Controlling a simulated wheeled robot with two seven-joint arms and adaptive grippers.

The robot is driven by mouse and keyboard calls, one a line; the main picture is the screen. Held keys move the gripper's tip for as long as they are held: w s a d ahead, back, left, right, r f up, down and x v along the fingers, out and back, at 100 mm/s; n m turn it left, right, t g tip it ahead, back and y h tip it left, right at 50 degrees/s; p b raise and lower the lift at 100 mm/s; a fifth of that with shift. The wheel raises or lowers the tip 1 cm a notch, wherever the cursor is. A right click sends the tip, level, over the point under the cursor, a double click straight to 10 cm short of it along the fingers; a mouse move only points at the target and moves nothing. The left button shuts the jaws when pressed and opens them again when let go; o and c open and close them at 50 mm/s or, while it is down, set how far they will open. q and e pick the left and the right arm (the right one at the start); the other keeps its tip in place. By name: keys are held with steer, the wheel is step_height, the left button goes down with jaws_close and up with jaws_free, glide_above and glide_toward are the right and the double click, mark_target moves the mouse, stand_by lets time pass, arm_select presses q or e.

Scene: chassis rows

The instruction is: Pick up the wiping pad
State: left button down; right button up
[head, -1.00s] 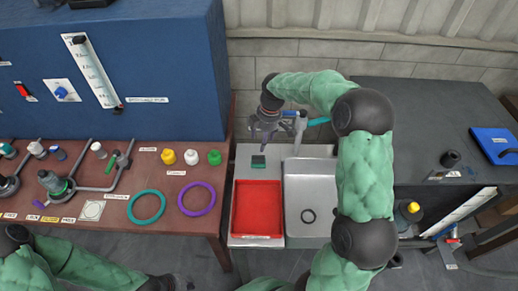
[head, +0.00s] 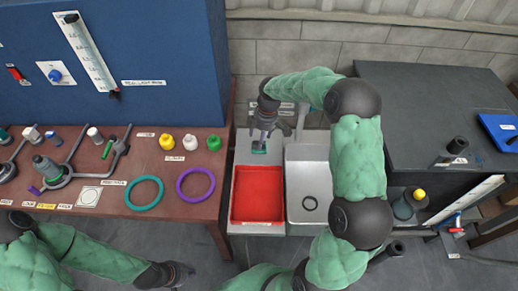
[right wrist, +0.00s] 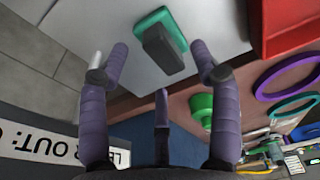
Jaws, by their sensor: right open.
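The wiping pad (head: 259,151), a green pad with a dark grey grip block on top, lies on the pale metal counter behind the red tray. In the right wrist view the pad (right wrist: 183,32) is at the top, just beyond the fingertips. My right gripper (head: 266,136) is over the pad and hides part of it. Its purple fingers (right wrist: 160,62) are spread and empty, with the grip block ahead of the gap between them. My left gripper (head: 180,274) is dark and low at the bottom left, away from the pad; its fingers are not clear.
The red tray (head: 234,198) sits in front of the pad. A steel sink (head: 309,181) with a dark ring is to its right. On the brown bench at left are teal (head: 129,194) and purple rings (head: 179,190) and a green bottle (head: 214,143). A blue cabinet stands behind.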

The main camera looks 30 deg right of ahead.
step_height(320, 180, down, 2)
steer(key=shift+w+a+f, duration=0.1)
steer(key=c, duration=1.2)
steer(key=shift+c, duration=0.3)
steer(key=shift+r, duration=0.2)
steer(key=shift+r, duration=0.5)
step_height(320, 180, up, 2)
steer(key=shift+r+p, duration=0.1)
steer(key=shift+p, duration=0.3)
steer(key=s+a+r+p, duration=0.4)
steer(key=s+r, duration=0.5)
steer(key=s, duration=0.4)
steer(key=shift+s+r, duration=0.2)
steer(key=shift+r, duration=0.15)
